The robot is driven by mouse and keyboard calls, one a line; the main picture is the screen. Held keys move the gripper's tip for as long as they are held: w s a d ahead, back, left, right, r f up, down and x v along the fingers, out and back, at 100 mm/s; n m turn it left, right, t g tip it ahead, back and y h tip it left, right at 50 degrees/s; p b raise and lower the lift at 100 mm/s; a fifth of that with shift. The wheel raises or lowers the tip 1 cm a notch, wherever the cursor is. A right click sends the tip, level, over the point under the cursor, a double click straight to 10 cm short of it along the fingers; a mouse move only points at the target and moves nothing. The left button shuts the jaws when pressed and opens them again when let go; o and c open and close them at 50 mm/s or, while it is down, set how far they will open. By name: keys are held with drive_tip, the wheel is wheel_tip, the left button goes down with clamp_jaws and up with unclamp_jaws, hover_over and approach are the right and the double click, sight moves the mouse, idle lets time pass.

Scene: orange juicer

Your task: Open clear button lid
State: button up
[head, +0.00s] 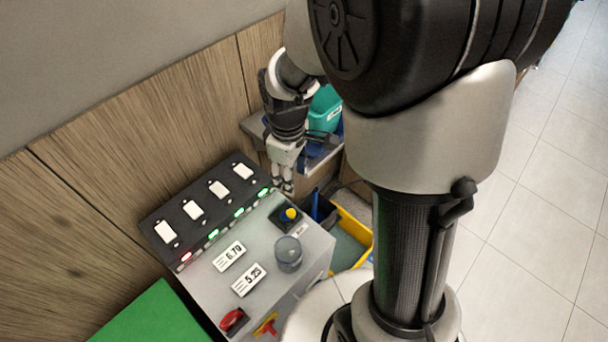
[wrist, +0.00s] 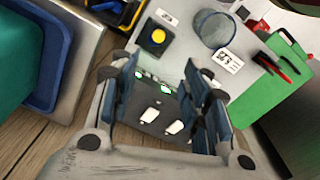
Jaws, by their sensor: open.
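The clear lid (head: 288,253) is a see-through round cover on the top face of a grey control box (head: 315,246). It looks closed; what is under it is hard to make out. In the wrist view the clear lid (wrist: 212,30) is at the top, beyond my fingers. My gripper (head: 283,188) points down above the box's far edge, behind the yellow button and apart from the lid. In the wrist view my gripper (wrist: 160,78) has its blue-padded fingers spread, with nothing between them.
A yellow button (head: 290,213) sits near the lid. White switches (head: 219,189) and lit indicators line the back panel. Price labels (head: 229,256), a red switch (head: 232,320) and a green panel (head: 152,317) are left and in front. A teal container (head: 325,108) stands behind my gripper.

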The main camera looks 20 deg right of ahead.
drive_tip(key=s+r+m+t+b, duration=0.2)
drive_tip(key=s+r+m, duration=0.3)
drive_tip(key=s+r, duration=0.5)
drive_tip(key=shift+a+r+t, duration=0.4)
drive_tip(key=shift+r, duration=0.15)
drive_tip(key=shift+c, duration=0.5)
